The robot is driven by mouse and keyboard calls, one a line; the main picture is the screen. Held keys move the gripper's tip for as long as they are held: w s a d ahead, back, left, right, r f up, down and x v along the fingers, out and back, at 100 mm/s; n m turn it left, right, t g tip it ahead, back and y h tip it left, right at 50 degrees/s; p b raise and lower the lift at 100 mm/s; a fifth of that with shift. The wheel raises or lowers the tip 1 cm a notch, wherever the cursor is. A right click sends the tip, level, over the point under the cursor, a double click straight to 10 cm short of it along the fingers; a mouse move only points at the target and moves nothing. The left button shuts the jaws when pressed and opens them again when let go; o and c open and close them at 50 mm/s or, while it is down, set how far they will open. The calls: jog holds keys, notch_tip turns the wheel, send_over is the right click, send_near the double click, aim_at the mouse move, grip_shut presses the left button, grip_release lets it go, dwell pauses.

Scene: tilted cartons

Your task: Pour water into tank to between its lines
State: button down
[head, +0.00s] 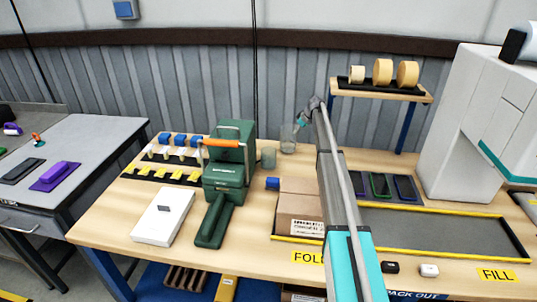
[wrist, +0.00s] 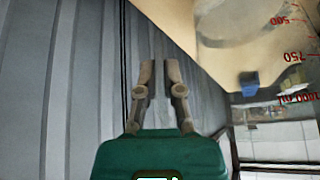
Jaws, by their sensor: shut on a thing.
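My gripper (head: 301,119) is at the back of the bench, just right of the green machine. It is shut on a clear measuring jug (head: 288,140), small and partly hidden in the head view. In the wrist view the fingers (wrist: 159,66) are close together, and the clear jug with red marks (wrist: 292,57) fills the upper right. I cannot tell its water level or exact tilt. A small grey-green container (head: 268,157), possibly the tank, stands beside the green machine (head: 229,160). Its lines are too small to see.
The machine has an orange handle (head: 222,143). A white box (head: 164,214) lies left of it. Brown cartons (head: 299,208) stand in front of the jug, beside my arm. A raised shelf (head: 375,90) with tape rolls is to the right. A large white machine (head: 470,125) stands far right.

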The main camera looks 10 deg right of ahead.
aim_at(291, 127)
jog(key=shift+d, duration=0.1)
jog(key=shift+s+a+r+t+h+p, duration=0.25)
jog(key=shift+a+r+t+h+p, duration=0.1)
jog(key=shift+r+p, duration=0.2)
jog(key=shift+s+a+r+t+h+p, duration=0.25)
jog(key=shift+r+h+p, duration=0.1)
jog(key=shift+r+p, duration=0.2)
jog(key=shift+s+a+r+n+t+h+p, duration=0.4)
jog(key=shift+s+a+r+n+t+h, duration=0.1)
jog(key=shift+a+r+t+h, duration=0.15)
jog(key=shift+s+a+r+t+h, duration=0.55)
jog(key=shift+r+t, duration=0.05)
jog(key=shift+t, duration=0.05)
jog(key=s+a+r+n+t+h+p, duration=0.1)
jog(key=s+a+r+n+t+h, duration=0.1)
jog(key=r, duration=0.5)
jog(key=shift+s+a+r+n+t+h+p, duration=0.3)
jog(key=shift+s+a+t+h, duration=0.5)
jog(key=shift+t, duration=0.4)
jog(key=shift+a+r, duration=0.2)
jog(key=shift+a, duration=0.05)
jog(key=shift+s+a+r+t+h, duration=0.2)
jog(key=shift+r+t+h, duration=0.1)
jog(key=shift+t, duration=0.1)
jog(key=shift+s+a+r+n+t+b, duration=0.2)
jog(key=shift+a+r+n+t+b, duration=0.1)
jog(key=shift+t+b, duration=0.15)
